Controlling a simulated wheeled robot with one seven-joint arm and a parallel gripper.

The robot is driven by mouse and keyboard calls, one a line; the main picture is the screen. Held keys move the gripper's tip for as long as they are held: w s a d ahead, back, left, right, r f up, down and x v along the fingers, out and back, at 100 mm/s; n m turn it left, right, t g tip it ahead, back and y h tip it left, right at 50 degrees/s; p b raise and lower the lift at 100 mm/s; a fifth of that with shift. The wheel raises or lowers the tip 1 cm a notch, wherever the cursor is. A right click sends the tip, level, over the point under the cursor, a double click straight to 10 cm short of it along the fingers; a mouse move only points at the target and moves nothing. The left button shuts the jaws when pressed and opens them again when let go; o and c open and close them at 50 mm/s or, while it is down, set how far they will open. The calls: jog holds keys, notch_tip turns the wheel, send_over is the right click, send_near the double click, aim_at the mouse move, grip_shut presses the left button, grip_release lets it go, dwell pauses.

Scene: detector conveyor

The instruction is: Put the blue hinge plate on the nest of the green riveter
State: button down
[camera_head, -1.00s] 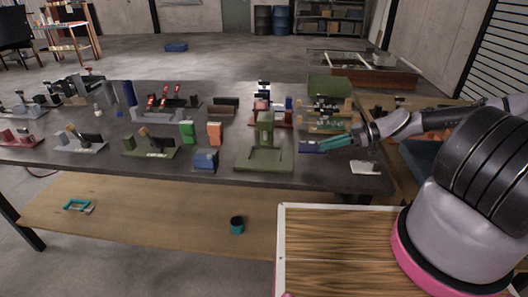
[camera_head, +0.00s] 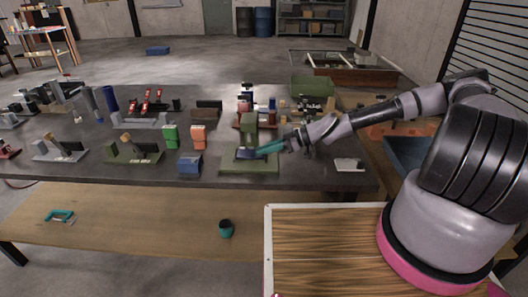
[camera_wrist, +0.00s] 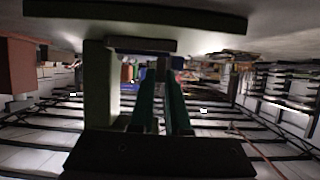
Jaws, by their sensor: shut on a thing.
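The blue hinge plate (camera_head: 247,154) is dark blue and flat. My gripper (camera_head: 262,149), with teal fingers, is shut on its right side. The plate is at the green riveter (camera_head: 250,130), low over the base in front of the upright column. I cannot tell whether it touches the nest, which the plate and fingers hide. In the wrist view the fingers (camera_wrist: 160,100) run up to a thin, edge-on plate (camera_wrist: 140,45), close to the riveter's green slab (camera_wrist: 150,15) and column (camera_wrist: 98,85).
A blue block (camera_head: 190,164), an orange block (camera_head: 198,136) and a green block (camera_head: 170,136) stand left of the riveter. Another olive fixture (camera_head: 134,154) is farther left. A white card (camera_head: 348,164) lies at the right. Red and blue fixtures stand behind the riveter.

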jog(key=shift+f, duration=0.3)
jog(key=shift+f, duration=0.1)
jog(key=c, duration=0.9)
grip_release()
